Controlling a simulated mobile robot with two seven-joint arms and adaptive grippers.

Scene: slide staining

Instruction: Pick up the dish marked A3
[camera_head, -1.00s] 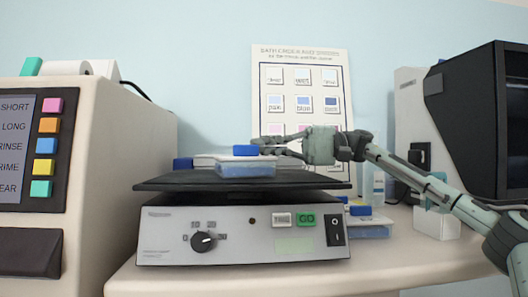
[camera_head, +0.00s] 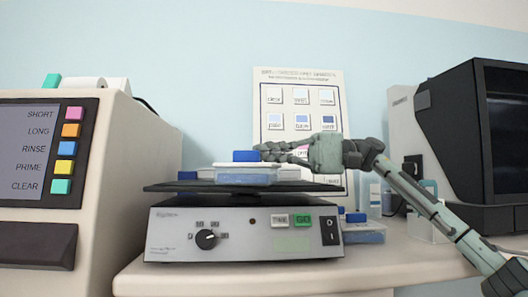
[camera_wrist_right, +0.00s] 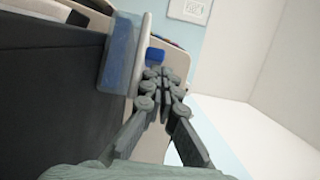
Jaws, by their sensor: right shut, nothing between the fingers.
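A clear dish with a pale lid (camera_head: 245,176) and a blue knob (camera_head: 246,156) stands on the dark top plate (camera_head: 170,187) of the grey machine. It also shows in the right wrist view (camera_wrist_right: 122,58), at the upper left. No A3 mark is legible on it. My right gripper (camera_head: 268,151) is shut and empty, with its fingertips close to the right side of the blue knob in the head view. In the right wrist view the fingertips (camera_wrist_right: 154,76) lie together beside the lid. I cannot tell whether they touch it. My left gripper is out of view.
Other blue-knobbed dishes are partly hidden behind this one (camera_head: 188,175). Another dish (camera_head: 362,232) stands right of the machine (camera_head: 165,245). A cream device with coloured buttons (camera_head: 115,220) is at left, a black-fronted unit (camera_head: 460,130) at right.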

